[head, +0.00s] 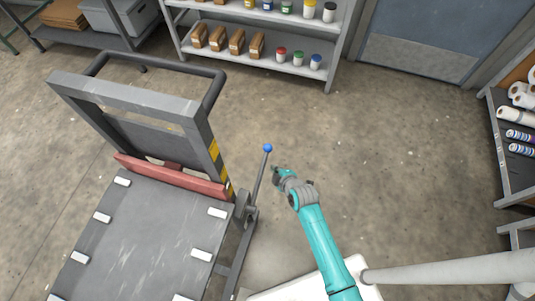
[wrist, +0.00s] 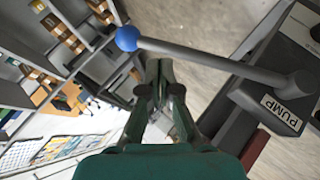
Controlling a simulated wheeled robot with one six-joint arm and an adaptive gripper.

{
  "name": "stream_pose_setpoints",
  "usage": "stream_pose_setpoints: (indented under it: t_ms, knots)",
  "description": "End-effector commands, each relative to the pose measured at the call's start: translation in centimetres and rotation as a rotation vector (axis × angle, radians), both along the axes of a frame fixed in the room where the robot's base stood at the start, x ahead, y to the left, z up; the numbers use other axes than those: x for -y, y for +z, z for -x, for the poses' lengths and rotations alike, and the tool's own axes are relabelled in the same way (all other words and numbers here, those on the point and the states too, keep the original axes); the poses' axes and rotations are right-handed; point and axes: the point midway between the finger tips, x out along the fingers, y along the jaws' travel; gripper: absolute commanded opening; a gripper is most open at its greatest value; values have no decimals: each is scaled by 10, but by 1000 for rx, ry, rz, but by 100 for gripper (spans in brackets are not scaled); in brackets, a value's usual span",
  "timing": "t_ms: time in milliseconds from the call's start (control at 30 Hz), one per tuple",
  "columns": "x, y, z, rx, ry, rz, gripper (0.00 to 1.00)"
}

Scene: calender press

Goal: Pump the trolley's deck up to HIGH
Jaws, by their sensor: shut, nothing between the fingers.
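The trolley's grey deck (head: 137,243) fills the lower left of the head view, with white pads along its edges. Its upright frame (head: 130,100) carries a yellow-black scale strip, and a red bar (head: 170,177) crosses near the deck's far edge. The pump lever (head: 259,178) stands at the deck's right side, tipped by a blue ball (head: 267,148). In the wrist view the lever (wrist: 215,62) runs from the blue ball (wrist: 127,38) to a block labelled PUMP (wrist: 282,110). My gripper (head: 277,171) is shut and empty, just right of the lever; its fingers (wrist: 159,72) are close below the ball.
A shelf (head: 255,62) with boxes and jars stands at the back, beside a blue door (head: 425,35). A rack with rolls (head: 515,150) is at the right. The floor (head: 400,140) between is clear.

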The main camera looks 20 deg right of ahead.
Motion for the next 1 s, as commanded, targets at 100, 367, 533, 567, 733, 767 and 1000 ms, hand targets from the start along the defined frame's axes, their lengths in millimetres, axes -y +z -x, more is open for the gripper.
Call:
stream_pose_setpoints:
  t_ms: [100, 367, 533, 567, 733, 767, 1000]
  knots:
    - [-12, 23, 16, 98, 21, 59, 0]
    - [-24, 55, 32, 217, 47, 112, 0]
    - [-25, 57, 33, 225, 49, 116, 0]
    - [-25, 57, 32, 225, 49, 116, 0]
    - [-25, 57, 32, 224, 48, 115, 0]
    - [-25, 57, 31, 224, 48, 115, 0]
    - [-26, 47, 9, 224, 48, 115, 0]
